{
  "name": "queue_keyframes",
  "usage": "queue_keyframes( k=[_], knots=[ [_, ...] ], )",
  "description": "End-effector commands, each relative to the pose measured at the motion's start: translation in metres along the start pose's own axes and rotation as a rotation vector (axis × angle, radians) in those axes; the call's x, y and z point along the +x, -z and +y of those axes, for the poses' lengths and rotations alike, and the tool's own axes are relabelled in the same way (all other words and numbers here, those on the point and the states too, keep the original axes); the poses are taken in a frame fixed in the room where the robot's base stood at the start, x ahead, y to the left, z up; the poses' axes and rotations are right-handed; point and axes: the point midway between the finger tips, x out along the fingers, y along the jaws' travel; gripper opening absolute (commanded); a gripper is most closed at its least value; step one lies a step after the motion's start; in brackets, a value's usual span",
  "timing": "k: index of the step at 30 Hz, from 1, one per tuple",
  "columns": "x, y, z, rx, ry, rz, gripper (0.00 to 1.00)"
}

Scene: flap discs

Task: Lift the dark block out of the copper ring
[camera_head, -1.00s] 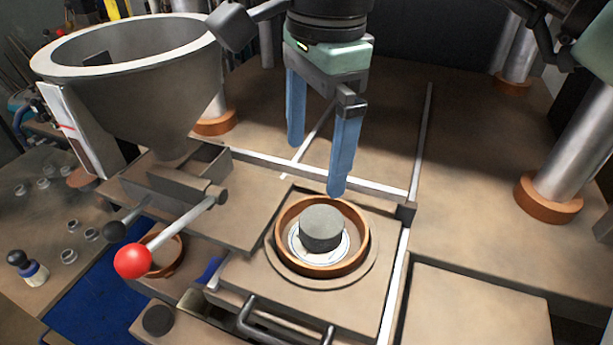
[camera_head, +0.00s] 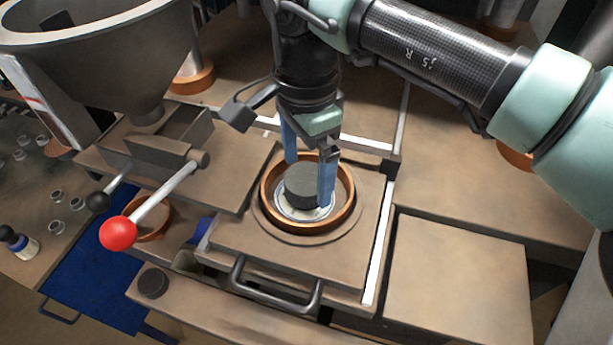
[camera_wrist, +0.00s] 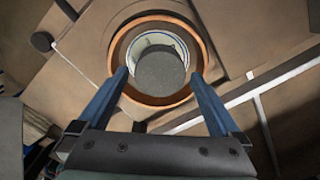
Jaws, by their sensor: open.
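The dark block (camera_head: 301,184) is a short dark grey cylinder standing on a pale disc inside the copper ring (camera_head: 345,209). The ring lies on a flat brown plate. My gripper (camera_head: 308,180) is open, with its two blue fingers pointing down at the ring, one behind the block and one at its right side. In the wrist view the block (camera_wrist: 160,72) sits between and a little beyond the fingertips, inside the ring (camera_wrist: 158,99). I cannot tell whether a finger touches the block or the ring.
A lever with a red ball (camera_head: 118,233) stands left of the plate, below a large grey funnel (camera_head: 90,70). A dark handle (camera_head: 275,292) sticks out at the plate's front. A flat brown panel (camera_head: 455,275) at right is clear.

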Motion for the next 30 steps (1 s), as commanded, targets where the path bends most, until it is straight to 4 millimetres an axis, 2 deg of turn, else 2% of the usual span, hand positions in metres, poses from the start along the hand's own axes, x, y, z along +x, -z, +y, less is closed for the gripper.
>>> queue_keyframes(
  k=[3, 10, 26, 30],
  knots=[
    [0.0084, -0.0002, 0.0002, 0.000, 0.001, 0.000, 1.00],
    [0.0099, -0.0001, 0.0001, 0.000, 0.001, 0.000, 1.00],
    [0.0094, -0.0002, 0.0001, 0.000, 0.001, 0.000, 0.05],
    [0.0088, -0.0002, -0.0001, 0.000, 0.002, 0.000, 0.04]
  ],
)
